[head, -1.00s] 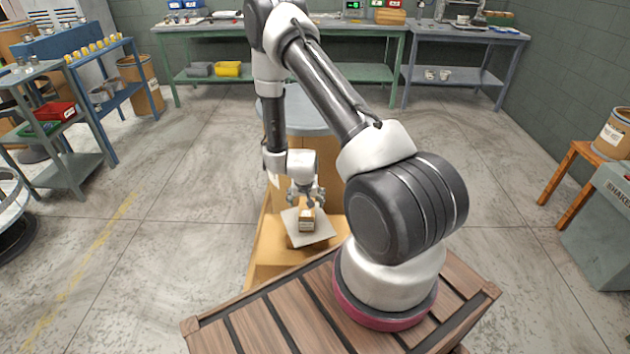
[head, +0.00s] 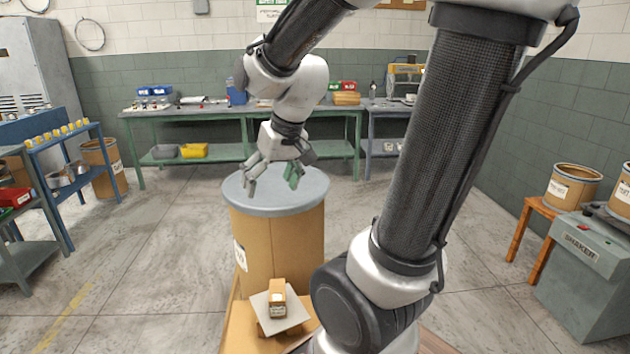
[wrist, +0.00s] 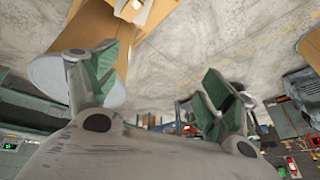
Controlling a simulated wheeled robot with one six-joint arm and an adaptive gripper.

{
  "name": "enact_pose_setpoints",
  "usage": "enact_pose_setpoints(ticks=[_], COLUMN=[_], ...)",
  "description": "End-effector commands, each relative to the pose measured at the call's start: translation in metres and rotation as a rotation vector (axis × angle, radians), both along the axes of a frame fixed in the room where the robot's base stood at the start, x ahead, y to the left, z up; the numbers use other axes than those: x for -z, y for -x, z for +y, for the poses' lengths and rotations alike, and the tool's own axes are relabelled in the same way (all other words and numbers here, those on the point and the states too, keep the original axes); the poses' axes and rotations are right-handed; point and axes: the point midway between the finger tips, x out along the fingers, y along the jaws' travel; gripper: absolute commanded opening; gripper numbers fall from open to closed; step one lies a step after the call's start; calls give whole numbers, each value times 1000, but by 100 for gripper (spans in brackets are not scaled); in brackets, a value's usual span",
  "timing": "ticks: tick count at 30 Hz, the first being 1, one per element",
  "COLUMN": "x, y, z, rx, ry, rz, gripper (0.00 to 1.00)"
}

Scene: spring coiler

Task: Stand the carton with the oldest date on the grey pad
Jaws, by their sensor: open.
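A small tan carton (head: 278,291) with a white label stands upright on the grey pad (head: 262,310), on a low tan surface in front of the drum. The date on its label is too small to read. My gripper (head: 272,186) is open and empty, raised above the drum top and well away from the carton. In the wrist view its two green-padded fingers (wrist: 155,85) are spread with nothing between them. No other carton that I can pick out clearly shows.
A large tan drum with a blue-grey lid (head: 300,196) stands behind the pad. Green workbenches (head: 240,112) line the back wall. A blue shelf (head: 70,150) is at left, a shaker box (head: 590,265) at right. Open floor lies on both sides.

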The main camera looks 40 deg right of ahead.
Motion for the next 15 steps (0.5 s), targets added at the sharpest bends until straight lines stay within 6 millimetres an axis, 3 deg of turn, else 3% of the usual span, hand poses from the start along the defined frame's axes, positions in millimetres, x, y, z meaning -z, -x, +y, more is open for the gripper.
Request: enact_pose_setpoints(ticks=[3, 6, 10, 15], x=[-27, -37, -41, -42], y=[55, 91, 121, 132], z=[-5, -10, -15, -18], rx=[-40, -59, -70, -73], ry=[44, 76, 105, 118], rz=[-9, -4, 0, 5], gripper=[82, 82, 82, 82])
